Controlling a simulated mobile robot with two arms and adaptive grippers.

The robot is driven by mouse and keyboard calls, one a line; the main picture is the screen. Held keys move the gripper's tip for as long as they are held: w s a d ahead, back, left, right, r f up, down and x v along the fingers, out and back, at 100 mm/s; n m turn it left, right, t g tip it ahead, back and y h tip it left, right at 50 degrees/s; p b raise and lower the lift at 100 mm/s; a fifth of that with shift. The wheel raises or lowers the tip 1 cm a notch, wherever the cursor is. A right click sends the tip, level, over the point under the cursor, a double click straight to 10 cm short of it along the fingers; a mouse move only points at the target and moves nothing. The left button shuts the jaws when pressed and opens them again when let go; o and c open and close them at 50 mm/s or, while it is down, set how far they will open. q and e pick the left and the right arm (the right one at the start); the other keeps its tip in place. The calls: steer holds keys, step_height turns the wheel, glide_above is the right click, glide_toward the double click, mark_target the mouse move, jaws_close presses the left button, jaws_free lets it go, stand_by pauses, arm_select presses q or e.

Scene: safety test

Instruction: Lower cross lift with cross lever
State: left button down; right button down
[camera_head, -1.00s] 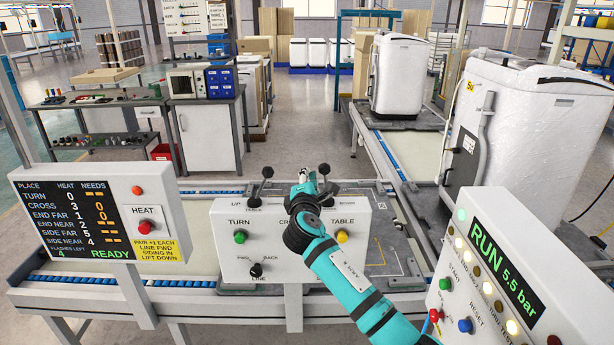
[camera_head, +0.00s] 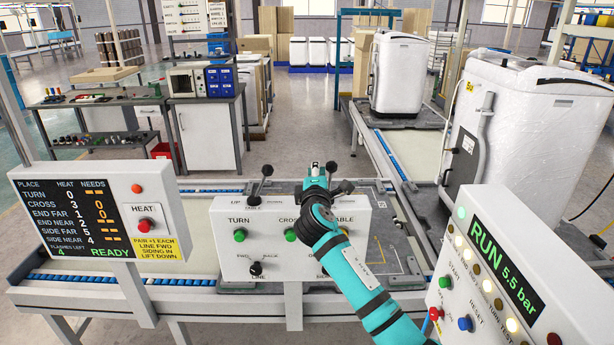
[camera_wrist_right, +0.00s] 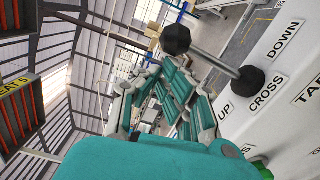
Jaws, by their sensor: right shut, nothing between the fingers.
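The white control box (camera_head: 225,262) stands in front of the conveyor. Its cross lever (camera_head: 331,168), with a black knob, rises from the top right and leans left. The wrist view shows the lever (camera_wrist_right: 212,62) between the UP and DOWN labels, over the word CROSS. My right gripper (camera_head: 316,174) is shut and empty, just left of the knob in the head view. I cannot tell whether it touches the lever. My teal arm hides part of the box front. A grey lift plate (camera_head: 388,250) shows behind the box. My left gripper is out of view.
A second lever (camera_head: 264,180) stands left on the same box. A heat panel (camera_head: 85,215) reading READY is at left, a RUN 5.5 bar panel (camera_head: 510,270) at right. White wrapped units (camera_head: 515,135) stand on the conveyor at right.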

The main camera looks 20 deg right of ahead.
mark_target(331, 168)
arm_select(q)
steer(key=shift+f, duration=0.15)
arm_select(e)
steer(key=shift+s+d+r+m, duration=0.1)
steer(key=shift+s+d+m, duration=0.15)
steer(key=shift+d+m, duration=0.7)
steer(key=shift+s+d+r+m, duration=0.1)
steer(key=shift+s+d+m, duration=0.15)
steer(key=shift+d+m, duration=0.7)
steer(key=shift+a, duration=0.15)
